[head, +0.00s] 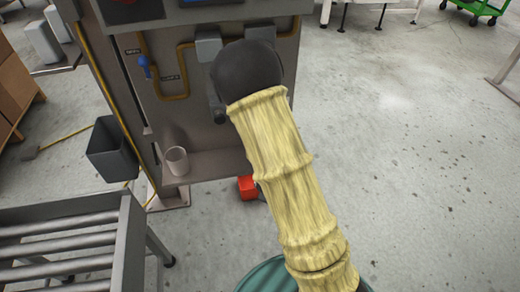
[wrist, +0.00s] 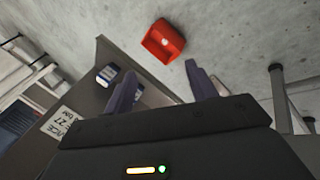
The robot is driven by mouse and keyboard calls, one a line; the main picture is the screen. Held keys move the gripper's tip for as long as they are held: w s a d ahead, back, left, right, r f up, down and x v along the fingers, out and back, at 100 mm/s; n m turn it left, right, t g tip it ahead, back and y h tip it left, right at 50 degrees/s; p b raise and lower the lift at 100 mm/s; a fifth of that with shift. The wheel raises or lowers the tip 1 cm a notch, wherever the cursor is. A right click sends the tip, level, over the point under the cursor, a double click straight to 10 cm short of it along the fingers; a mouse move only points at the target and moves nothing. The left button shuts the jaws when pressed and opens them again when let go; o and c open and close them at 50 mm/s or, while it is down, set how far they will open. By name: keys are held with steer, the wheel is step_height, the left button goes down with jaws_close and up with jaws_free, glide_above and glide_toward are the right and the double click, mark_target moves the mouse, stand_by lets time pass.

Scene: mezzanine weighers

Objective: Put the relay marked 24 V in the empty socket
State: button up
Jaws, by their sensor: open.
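My gripper (wrist: 160,82) is open in the wrist view, its two dark purple fingers apart with nothing between them. In the head view, my yellow-sleeved arm reaches to the grey cabinet (head: 190,110), and its dark end hides the fingers and part of the cabinet front. The wrist view shows a small white and dark blue item (wrist: 108,76) on a grey surface beside the left finger. A similar pale piece (wrist: 139,91) is partly behind that finger. I cannot tell whether these are relays. No 24 V marking or empty socket can be made out.
A pale cup (head: 177,160) stands on the cabinet's ledge. A dark bin (head: 112,150) is at its left side. A red container (head: 248,188) is on the floor, also in the wrist view (wrist: 163,42). A roller conveyor (head: 70,240) is lower left.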

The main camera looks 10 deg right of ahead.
steer(key=w+n+t+p, duration=0.1)
steer(key=n+t+p, duration=0.1)
steer(key=n, duration=0.6)
steer(key=w+r+n+t+y+p, duration=0.1)
steer(key=n+t+p, duration=0.2)
steer(key=n, duration=0.6)
steer(key=w+n+t+y+p, duration=0.1)
steer(key=n+t+p, duration=0.2)
steer(key=n, duration=0.6)
steer(key=shift+a+r+t, duration=0.35)
steer(key=shift+r+t, duration=0.05)
steer(key=shift+t, duration=0.1)
steer(key=b+x, duration=0.2)
steer(key=x, duration=1)
steer(key=shift+w+a, duration=0.1)
